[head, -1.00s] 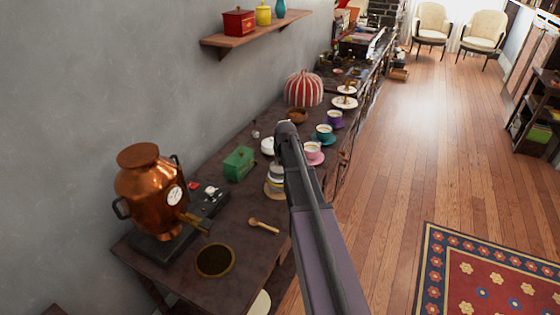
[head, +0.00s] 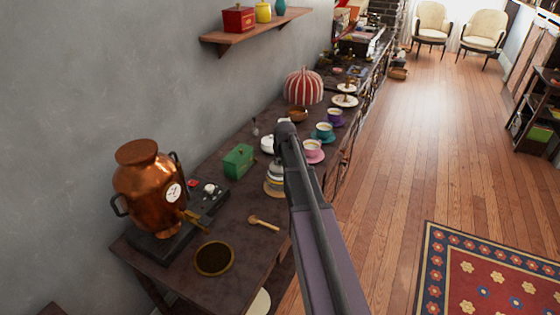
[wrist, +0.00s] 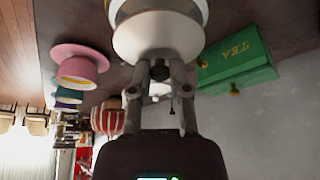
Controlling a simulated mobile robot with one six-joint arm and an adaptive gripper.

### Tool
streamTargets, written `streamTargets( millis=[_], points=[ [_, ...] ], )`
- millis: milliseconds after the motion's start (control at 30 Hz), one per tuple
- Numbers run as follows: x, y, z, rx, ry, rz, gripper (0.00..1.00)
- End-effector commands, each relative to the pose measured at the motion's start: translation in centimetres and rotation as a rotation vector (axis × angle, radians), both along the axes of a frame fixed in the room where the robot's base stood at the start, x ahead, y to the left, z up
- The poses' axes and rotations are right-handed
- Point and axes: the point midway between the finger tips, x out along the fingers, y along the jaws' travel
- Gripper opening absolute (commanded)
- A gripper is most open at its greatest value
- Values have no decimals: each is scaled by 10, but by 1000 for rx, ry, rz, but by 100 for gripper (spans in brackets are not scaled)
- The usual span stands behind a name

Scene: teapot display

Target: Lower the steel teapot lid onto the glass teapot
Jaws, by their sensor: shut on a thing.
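In the wrist view my gripper (wrist: 160,72) is shut on a small dark knob. The knob belongs to the pale grey, round steel lid (wrist: 158,40), which fills the top middle. A rounded pale and tan form beyond the lid, cut by the frame's top, looks like the glass teapot (wrist: 160,6). I cannot tell whether lid and teapot touch. In the head view the teapot (head: 273,188) shows as a banded grey and tan shape on the counter, partly behind my arm. My gripper is hidden there, and I cannot separate the lid from the pot.
A green tea box (head: 239,161) stands left of the teapot. A pink cup and saucer (head: 313,152) are to the right, with more cups behind. A copper urn (head: 150,195), wooden spoon (head: 264,222) and dark round dish (head: 214,258) occupy the near counter. A shelf (head: 255,35) hangs above.

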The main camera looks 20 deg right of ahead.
Motion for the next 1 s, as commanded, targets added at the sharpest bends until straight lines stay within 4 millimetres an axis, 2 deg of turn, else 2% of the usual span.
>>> streamTargets(
  millis=[1000],
  points=[
    [0, 0, -6, 0, 0, 0, 0]
  ],
)
